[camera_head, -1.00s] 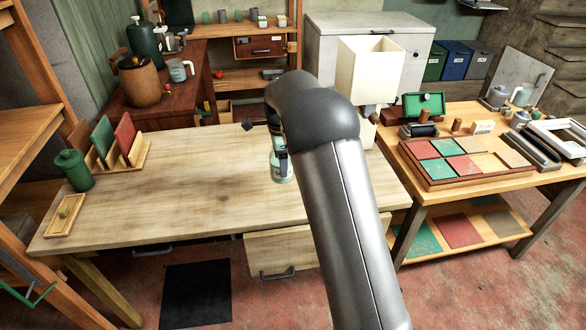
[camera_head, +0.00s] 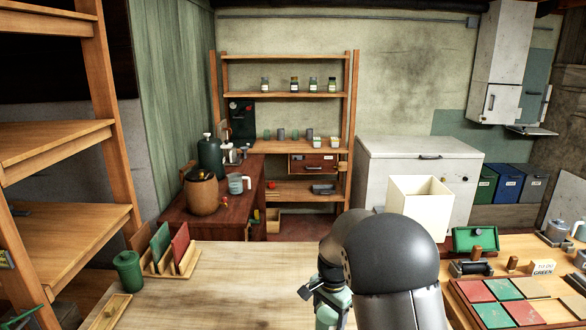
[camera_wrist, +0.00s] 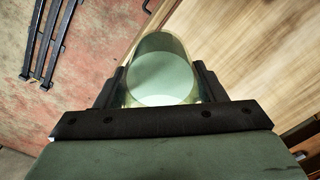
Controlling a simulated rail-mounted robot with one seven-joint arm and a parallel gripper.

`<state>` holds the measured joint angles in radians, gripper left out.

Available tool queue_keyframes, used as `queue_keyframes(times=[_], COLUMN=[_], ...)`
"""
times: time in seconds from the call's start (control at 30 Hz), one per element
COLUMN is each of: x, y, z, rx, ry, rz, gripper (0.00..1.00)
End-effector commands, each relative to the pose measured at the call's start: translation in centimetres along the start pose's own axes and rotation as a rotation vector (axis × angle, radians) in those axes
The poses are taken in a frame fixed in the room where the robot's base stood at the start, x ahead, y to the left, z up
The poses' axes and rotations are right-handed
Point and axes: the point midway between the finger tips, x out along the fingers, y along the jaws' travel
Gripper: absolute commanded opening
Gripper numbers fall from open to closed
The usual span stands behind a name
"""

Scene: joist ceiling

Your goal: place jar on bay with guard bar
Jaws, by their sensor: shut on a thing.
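The jar (camera_wrist: 163,76) is in the wrist view, a clear, yellowish-rimmed cylinder with a pale green round face towards the camera. My gripper (camera_wrist: 158,90) is shut on it, with one black finger on each side. In the head view my arm hides much of the gripper, and only a pale green part shows low beside it, over the workbench. I cannot make out a bay with a guard bar for certain. A thin green bar frame (camera_head: 22,318) shows at the lower left edge, by the wooden rack (camera_head: 62,146).
The workbench (camera_head: 225,285) is mostly bare. A green canister (camera_head: 128,270) and a divider rack (camera_head: 172,262) stand at its left. A back shelf (camera_head: 285,94) holds several small jars. A cream bin (camera_head: 420,205) stands behind my arm, and a tile tray (camera_head: 515,302) lies at right.

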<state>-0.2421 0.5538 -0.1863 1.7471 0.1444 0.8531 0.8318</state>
Motion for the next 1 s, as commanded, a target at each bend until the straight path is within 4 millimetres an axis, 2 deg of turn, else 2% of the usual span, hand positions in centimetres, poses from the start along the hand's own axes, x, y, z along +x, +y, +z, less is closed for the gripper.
queue_keyframes(times=[0.03,0.2,0.4,0.57,0.87,1.0], x=[-1.3,-1.2,-1.1,-0.8,4.4,4.4], y=[1.4,5.4,8.7,9.7,9.9,9.9], z=[0.1,0.4,1.1,1.4,1.3,1.3], rx=[-0.1,-0.451,-0.733,-0.831,-0.845,-0.844], ry=[-0.004,0.0,0.002,0.006,0.006,0.006], rz=[0.004,0.004,0.008,0.009,0.01,0.009], gripper=[0.3,0.3,0.3,0.3,0.3,0.3])
